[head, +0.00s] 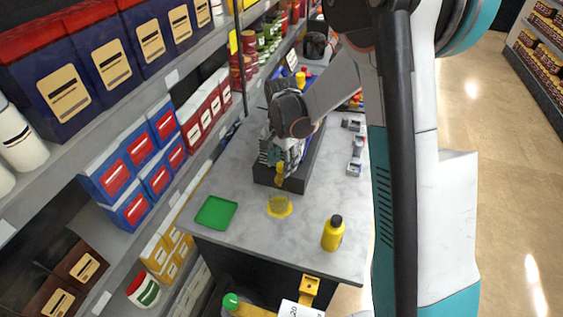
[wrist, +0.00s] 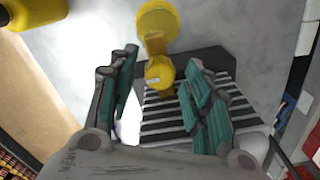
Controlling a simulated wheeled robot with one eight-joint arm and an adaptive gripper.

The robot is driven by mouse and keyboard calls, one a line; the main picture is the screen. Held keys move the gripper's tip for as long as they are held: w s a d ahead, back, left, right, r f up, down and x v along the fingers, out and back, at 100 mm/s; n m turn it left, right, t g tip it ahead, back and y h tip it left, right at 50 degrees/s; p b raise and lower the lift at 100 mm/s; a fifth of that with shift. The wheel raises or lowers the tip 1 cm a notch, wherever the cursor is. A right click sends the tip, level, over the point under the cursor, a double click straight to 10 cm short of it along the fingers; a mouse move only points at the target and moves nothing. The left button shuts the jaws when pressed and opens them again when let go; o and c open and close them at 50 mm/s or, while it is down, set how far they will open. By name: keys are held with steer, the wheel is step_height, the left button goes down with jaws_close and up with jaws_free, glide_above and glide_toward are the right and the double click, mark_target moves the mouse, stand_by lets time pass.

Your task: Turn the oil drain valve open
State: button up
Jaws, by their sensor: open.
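The yellow oil drain valve (head: 280,172) is at the near end of the pump, which stands on a dark base (head: 291,186) on the table. In the wrist view the valve (wrist: 160,74) has a round yellow end and a narrower yellow part reaching up. My gripper (wrist: 162,60) is open, with one teal-padded finger to each side of the valve and visible gaps between. In the head view my gripper (head: 273,153) is close above the valve and hides part of the pump. A yellow round dish (head: 280,207) is on the table in front of the valve.
A yellow bottle with a black cap (head: 333,235) stands near the table's front edge. A green tray (head: 216,213) lies at the left. Grey parts (head: 355,160) lie right of the pump. Stocked shelves (head: 125,110) run along the left side.

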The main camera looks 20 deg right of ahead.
steer(key=c, duration=1.1)
jaws_close()
steer(key=shift+n, duration=0.4)
steer(key=n+b, duration=0.2)
steer(key=n, duration=0.1)
steer(key=shift+n, duration=0.3)
steer(key=n+b, duration=0.1)
steer(key=n, duration=0.3)
steer(key=shift+n, duration=0.3)
steer(key=n+b, duration=0.1)
steer(key=n, duration=0.3)
steer(key=shift+n+b, duration=0.65)
steer(key=shift+n, duration=1.85)
steer(key=shift+r, duration=0.1)
